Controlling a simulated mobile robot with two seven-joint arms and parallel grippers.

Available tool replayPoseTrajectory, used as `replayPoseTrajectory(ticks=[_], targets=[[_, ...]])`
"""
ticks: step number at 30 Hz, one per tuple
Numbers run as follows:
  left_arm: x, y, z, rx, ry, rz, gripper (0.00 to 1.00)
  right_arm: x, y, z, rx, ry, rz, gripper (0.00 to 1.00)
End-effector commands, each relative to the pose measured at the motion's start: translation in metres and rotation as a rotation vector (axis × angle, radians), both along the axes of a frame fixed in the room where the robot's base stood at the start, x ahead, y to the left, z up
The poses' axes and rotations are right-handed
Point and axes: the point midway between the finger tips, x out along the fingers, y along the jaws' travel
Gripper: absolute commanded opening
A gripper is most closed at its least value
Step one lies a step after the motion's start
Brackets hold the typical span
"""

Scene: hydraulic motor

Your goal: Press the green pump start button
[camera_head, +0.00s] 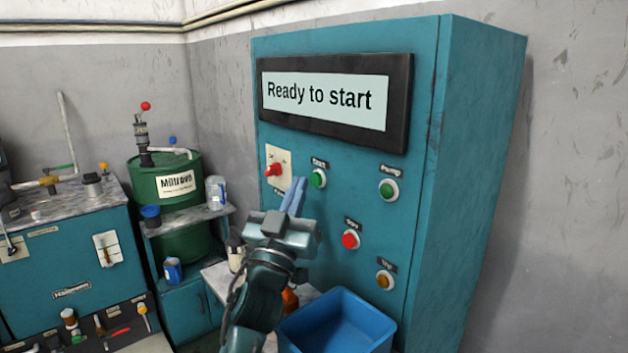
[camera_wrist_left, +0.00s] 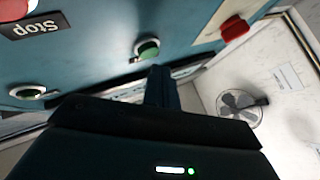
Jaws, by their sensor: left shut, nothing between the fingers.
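A teal control cabinet (camera_head: 345,180) carries a green button labelled Start (camera_head: 317,178) and a green-centred button or lamp labelled Pump (camera_head: 388,189) to its right. In the left wrist view, which is upside down, the start button (camera_wrist_left: 148,48) and the pump one (camera_wrist_left: 27,92) both show. My left gripper (camera_head: 296,190) is shut and empty, with its blue fingers pointing at the panel just left of and below the start button. Its fingertips (camera_wrist_left: 160,75) appear close to that button; contact cannot be told. My right gripper is not in view.
The cabinet's display (camera_head: 327,97) reads "Ready to start". A red rotary switch (camera_head: 273,170) sits left of the start button. A red Stop button (camera_head: 350,239) and an amber one (camera_head: 384,281) are lower right. A blue bin (camera_head: 340,325) stands below. A green drum (camera_head: 166,190) is left.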

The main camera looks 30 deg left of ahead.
Motion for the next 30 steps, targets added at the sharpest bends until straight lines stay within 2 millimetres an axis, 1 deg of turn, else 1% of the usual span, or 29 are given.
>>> replayPoseTrajectory(ticks=[20,30], targets=[[0.0002,-0.0001,0.0,0.0,0.0,0.0,0.0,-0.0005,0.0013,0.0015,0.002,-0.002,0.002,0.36],[0.008,-0.0035,0.0,-0.002,0.0,-0.001,0.0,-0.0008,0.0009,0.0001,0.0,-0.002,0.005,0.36]])
